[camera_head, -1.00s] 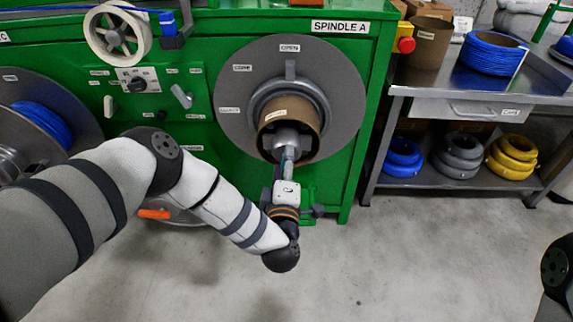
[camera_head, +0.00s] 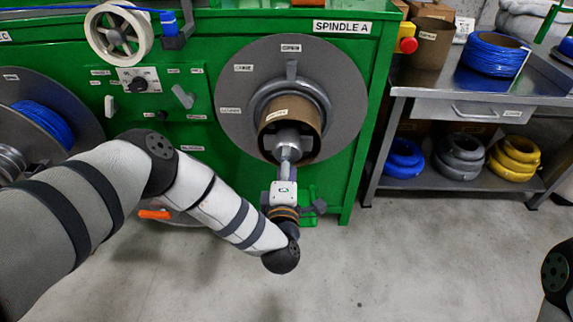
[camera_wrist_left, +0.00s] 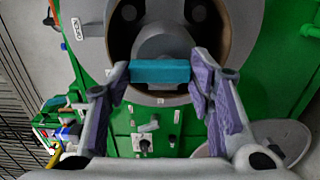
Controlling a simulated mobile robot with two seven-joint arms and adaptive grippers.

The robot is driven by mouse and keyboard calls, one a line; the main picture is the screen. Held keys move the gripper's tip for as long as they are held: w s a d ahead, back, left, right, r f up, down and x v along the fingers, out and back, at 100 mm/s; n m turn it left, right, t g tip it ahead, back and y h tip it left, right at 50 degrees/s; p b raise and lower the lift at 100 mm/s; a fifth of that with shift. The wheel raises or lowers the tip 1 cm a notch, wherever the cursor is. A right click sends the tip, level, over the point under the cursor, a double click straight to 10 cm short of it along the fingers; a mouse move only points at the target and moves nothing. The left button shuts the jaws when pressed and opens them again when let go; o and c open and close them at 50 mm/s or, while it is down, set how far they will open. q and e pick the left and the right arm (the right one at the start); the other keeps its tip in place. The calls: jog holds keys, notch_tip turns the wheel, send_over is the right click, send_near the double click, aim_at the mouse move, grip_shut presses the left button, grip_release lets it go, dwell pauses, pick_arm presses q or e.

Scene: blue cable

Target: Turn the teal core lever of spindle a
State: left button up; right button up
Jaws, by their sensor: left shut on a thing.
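The teal core lever (camera_wrist_left: 160,71) is a short bar across the front of spindle A's grey hub (camera_wrist_left: 165,45). In the left wrist view it lies level between the two fingers of my left gripper (camera_wrist_left: 161,76), which is shut on its ends. In the head view my left gripper (camera_head: 286,165) reaches up to the hub, and its fingers hide most of the lever. A brown cardboard core (camera_head: 291,114) sits around the hub, in front of spindle A's grey disc (camera_head: 235,108). Only a piece of my right arm shows at the right edge; its gripper is out of view.
The green machine (camera_head: 345,160) carries a switch panel (camera_head: 138,79) and a white wheel (camera_head: 118,33) left of the disc. A metal bench (camera_head: 480,108) with blue, grey and yellow coils stands right. The floor in front is clear.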

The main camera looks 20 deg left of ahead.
pick_arm(q)
jog(key=o, duration=1.2)
jog(key=shift+c, duration=0.2)
jog(key=v, duration=1.2)
